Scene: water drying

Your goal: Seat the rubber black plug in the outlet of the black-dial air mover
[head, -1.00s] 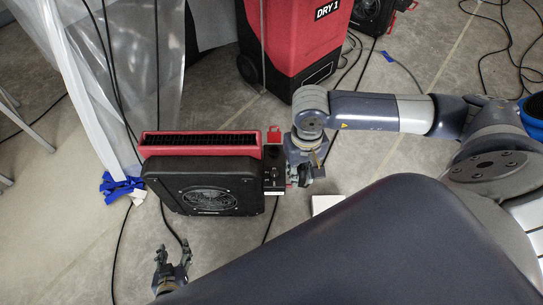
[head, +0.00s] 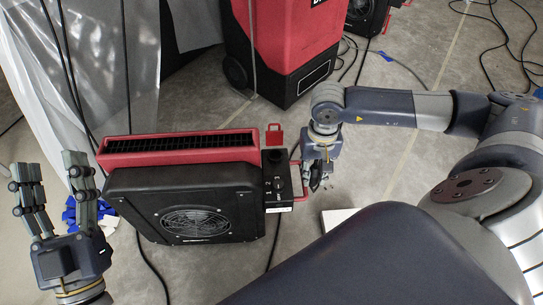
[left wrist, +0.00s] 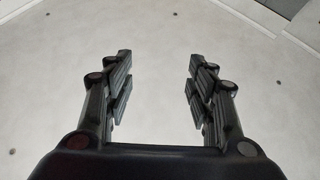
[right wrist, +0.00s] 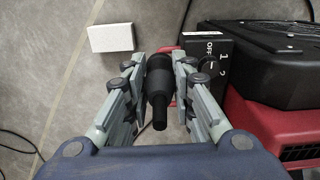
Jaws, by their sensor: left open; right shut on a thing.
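The air mover (head: 185,205) lies left of centre in the head view, with a black front, round grille and red top housing. Its control panel (head: 277,185) on the right side carries a black dial (right wrist: 204,67), marked OFF, 1 and 2 in the right wrist view. I cannot make out the outlet opening. My right gripper (head: 318,180) is beside the panel, shut on the black plug (right wrist: 158,85), a dark cylinder with a narrower tail towards my wrist. The plug appears apart from the panel. My left gripper (head: 52,185) is open and empty, left of the air mover, fingers pointing up.
A white block (right wrist: 111,37) lies on the floor near the right gripper. A red machine (head: 285,45) stands behind. Plastic sheeting (head: 110,60) and blue material (head: 70,212) are at left. Black cables cross the floor.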

